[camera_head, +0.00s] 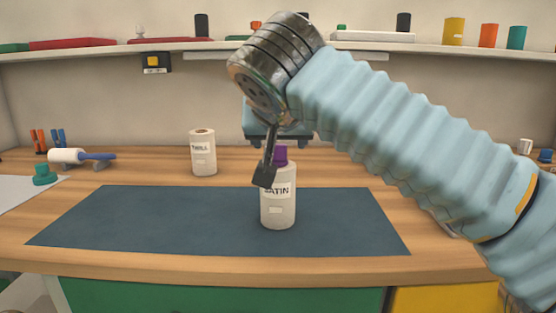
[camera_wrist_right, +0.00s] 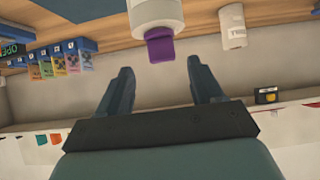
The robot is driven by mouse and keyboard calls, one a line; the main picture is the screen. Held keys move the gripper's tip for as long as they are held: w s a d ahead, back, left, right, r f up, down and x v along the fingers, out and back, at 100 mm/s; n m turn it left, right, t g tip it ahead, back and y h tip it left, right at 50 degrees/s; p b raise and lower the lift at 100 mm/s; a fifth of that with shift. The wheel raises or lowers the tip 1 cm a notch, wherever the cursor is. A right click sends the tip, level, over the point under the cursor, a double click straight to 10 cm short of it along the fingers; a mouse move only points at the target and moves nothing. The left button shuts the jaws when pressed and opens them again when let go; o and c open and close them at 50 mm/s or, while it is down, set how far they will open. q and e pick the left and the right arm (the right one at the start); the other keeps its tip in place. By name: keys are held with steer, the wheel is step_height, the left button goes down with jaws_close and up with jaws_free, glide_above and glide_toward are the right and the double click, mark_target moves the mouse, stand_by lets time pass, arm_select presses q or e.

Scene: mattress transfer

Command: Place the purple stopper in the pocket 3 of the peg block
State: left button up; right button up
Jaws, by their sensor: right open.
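The purple stopper (camera_head: 281,155) sits in the top of a white bottle (camera_head: 279,210) with a partly covered label, upright on the dark blue mat (camera_head: 150,220). My right gripper (camera_head: 267,172) is open beside the stopper, one dark finger overlapping the bottle's upper left. In the right wrist view, the stopper (camera_wrist_right: 160,48) shows just beyond and between the two open fingertips (camera_wrist_right: 160,68), with no visible contact. A row of blue holders with coloured labels (camera_wrist_right: 50,62) stands at the left of that view; I cannot tell whether it is the peg block. My left gripper is not in view.
A second white labelled bottle (camera_head: 203,153) stands behind the mat to the left. A roller (camera_head: 80,156) and a green knobbed piece (camera_head: 44,175) lie at the table's left. A shelf (camera_head: 130,50) runs above. My right arm hides the table's right side; the mat's left is clear.

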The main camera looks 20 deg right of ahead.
mark_target(277, 145)
steer(key=x, duration=0.5)
steer(key=shift+w+a, duration=0.1)
steer(key=c, duration=1.1)
